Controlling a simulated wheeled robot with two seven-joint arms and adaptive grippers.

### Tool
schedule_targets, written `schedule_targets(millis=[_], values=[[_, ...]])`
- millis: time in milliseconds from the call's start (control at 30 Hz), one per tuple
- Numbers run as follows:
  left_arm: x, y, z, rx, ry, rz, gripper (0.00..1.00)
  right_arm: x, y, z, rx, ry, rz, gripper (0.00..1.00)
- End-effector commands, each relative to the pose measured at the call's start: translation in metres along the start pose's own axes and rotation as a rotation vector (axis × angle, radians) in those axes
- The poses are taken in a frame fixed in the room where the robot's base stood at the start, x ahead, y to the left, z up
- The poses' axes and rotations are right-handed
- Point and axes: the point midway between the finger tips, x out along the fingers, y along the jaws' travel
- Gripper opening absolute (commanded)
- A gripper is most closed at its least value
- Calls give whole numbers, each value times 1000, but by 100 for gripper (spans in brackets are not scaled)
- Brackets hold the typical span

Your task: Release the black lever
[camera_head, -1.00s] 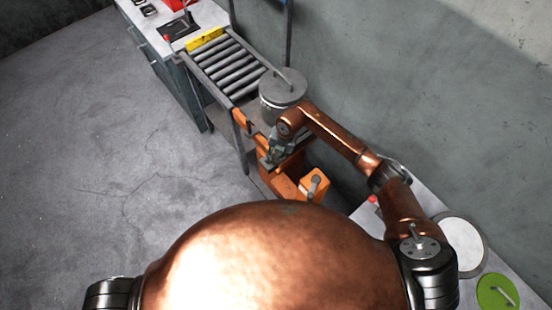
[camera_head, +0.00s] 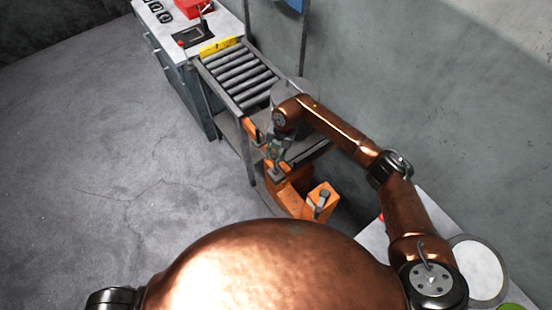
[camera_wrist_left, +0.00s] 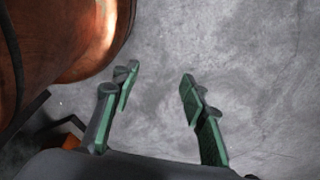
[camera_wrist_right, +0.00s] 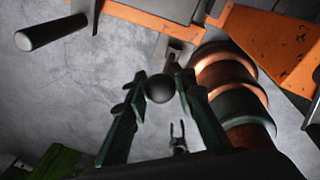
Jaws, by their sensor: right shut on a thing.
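The black lever ends in a round black knob (camera_wrist_right: 160,88), seen in the right wrist view on the orange machine (camera_head: 290,192). My right gripper (camera_wrist_right: 158,84) has its two green-padded fingers closed on either side of this knob and is shut on it. In the head view the right gripper (camera_head: 275,155) is small, low over the orange machine, and the knob cannot be made out there. My left gripper (camera_wrist_left: 158,80) is open and empty, with bare floor beyond its fingers in the left wrist view. It is hidden in the head view.
A second dark cylindrical handle (camera_wrist_right: 50,32) sticks out beside the lever. A roller conveyor (camera_head: 240,78) and a cabinet with a red box (camera_head: 194,8) stand beyond the machine. A grey wall bounds the right. The floor on the left is clear.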

Motion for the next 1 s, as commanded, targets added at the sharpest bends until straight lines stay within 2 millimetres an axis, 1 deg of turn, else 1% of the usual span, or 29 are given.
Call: schedule_targets(millis=[33,367,467,567,667,767,800,867,900,967,1000], values=[[0,0,0,0,0,0,40,-2,4,0,-3,-3,8,0],[0,1,-1,-1,1,1,40,-2,4,1,-2,-3,9,0],[0,0,-2,1,4,0,35,-2,4,0,-2,-3,9,0],[-2,4,-16,38,31,1,28,-2,4,0,-2,-3,9,0],[-8,16,-53,134,98,0,21,-2,4,0,-2,-3,9,0],[-26,36,-110,285,209,-8,15,-2,4,0,-2,-2,9,0],[-37,46,-136,357,261,-16,12,-2,4,0,-2,-2,8,0],[-57,65,-176,465,346,-32,8,-2,4,0,-2,-2,8,0],[-73,78,-202,535,403,-45,5,-2,4,0,-2,-2,8,0],[-100,98,-238,636,487,-70,1,-2,4,0,-2,-2,8,0],[-120,112,-261,701,543,-90,0,-2,4,0,-2,-2,8,0]])
